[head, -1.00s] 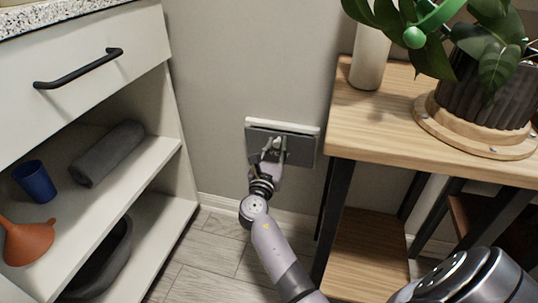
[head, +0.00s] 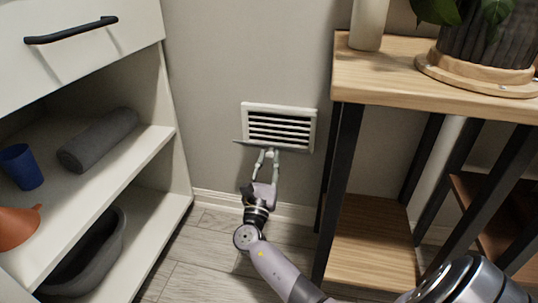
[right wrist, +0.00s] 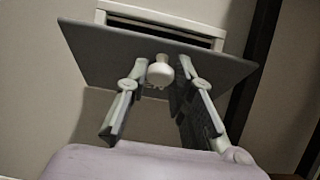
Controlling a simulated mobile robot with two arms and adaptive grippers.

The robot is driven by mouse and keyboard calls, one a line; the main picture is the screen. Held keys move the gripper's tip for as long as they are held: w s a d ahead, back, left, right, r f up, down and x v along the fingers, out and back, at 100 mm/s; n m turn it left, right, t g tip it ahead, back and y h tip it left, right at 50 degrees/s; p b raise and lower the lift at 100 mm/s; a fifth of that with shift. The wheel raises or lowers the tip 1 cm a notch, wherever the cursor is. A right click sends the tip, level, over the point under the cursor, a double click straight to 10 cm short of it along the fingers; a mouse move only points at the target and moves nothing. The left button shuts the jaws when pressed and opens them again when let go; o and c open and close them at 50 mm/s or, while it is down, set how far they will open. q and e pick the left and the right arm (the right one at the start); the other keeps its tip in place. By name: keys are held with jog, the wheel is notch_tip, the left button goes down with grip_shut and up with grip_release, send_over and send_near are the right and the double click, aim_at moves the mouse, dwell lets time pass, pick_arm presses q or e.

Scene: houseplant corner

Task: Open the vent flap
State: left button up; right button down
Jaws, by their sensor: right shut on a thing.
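The white wall vent (head: 280,106) shows its dark slats in the head view. Its grey flap (head: 246,143) is swung out and down, hinged along the vent's lower edge, and looks nearly edge-on. In the right wrist view the flap (right wrist: 95,50) spreads above the fingers, with a round white knob (right wrist: 160,74) on its face. My right gripper (head: 267,155) is below the flap, shut on the knob, with a fingertip at each side of it in the right wrist view (right wrist: 161,66). My left gripper is not in view.
A wooden plant stand (head: 440,75) with dark legs stands close to the vent's right. A white cabinet (head: 160,155) with open shelves is on the left, holding a blue cup (head: 22,168), a grey roll (head: 98,140) and an orange funnel (head: 15,226). Floor between is clear.

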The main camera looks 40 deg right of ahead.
jog(key=shift+s+f, duration=0.15)
jog(key=shift+f, duration=1.1)
jog(key=c, duration=1.8)
grip_release()
jog(key=shift+d+f, duration=0.1)
jog(key=shift+o, duration=2)
